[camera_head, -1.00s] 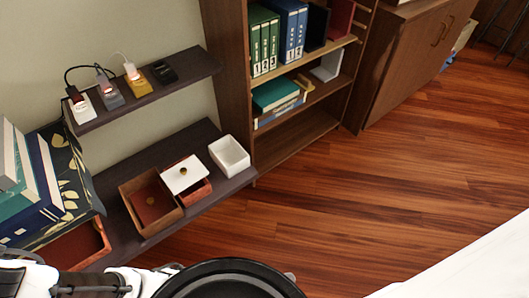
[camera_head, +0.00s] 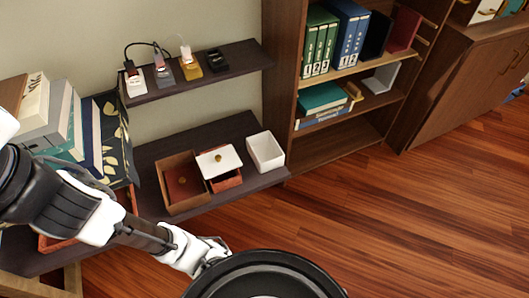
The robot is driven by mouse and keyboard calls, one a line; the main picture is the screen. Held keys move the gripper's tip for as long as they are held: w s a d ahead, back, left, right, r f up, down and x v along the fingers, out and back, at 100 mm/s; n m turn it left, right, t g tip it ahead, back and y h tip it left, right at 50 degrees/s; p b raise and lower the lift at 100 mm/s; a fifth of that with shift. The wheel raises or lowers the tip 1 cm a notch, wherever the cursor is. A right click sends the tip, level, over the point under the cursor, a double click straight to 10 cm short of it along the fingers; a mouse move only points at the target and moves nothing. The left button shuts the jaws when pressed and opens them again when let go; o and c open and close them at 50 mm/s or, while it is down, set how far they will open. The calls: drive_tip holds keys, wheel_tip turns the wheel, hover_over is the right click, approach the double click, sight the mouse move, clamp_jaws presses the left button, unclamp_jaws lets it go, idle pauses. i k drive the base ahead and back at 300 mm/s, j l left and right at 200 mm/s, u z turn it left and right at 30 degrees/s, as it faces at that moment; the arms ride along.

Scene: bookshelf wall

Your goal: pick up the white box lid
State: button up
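The white box lid (camera_head: 219,161) is a flat square with a small gold knob. It rests tilted on top of a small reddish-brown box (camera_head: 228,182) on the low dark shelf. To its left is a brown open box (camera_head: 172,203) with a dark red lid with a knob (camera_head: 184,182) inside it. To its right is an open white box (camera_head: 265,151). My arm reaches in from the left edge, below and in front of the shelf. My gripper (camera_head: 215,252) is at the arm's end, beside the black round part at the bottom; its fingers are too unclear to read.
The low dark shelf (camera_head: 215,131) has bare room behind the boxes. An upper shelf (camera_head: 241,59) with several small devices overhangs it. Stacked books (camera_head: 45,115) stand at left, a bookcase (camera_head: 283,90) at right. The wooden floor (camera_head: 400,225) is clear.

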sight(218, 161)
drive_tip(key=i+j+u, duration=0.15)
drive_tip(key=u, duration=0.25)
drive_tip(key=i+u, duration=0.65)
drive_tip(key=u, duration=0.2)
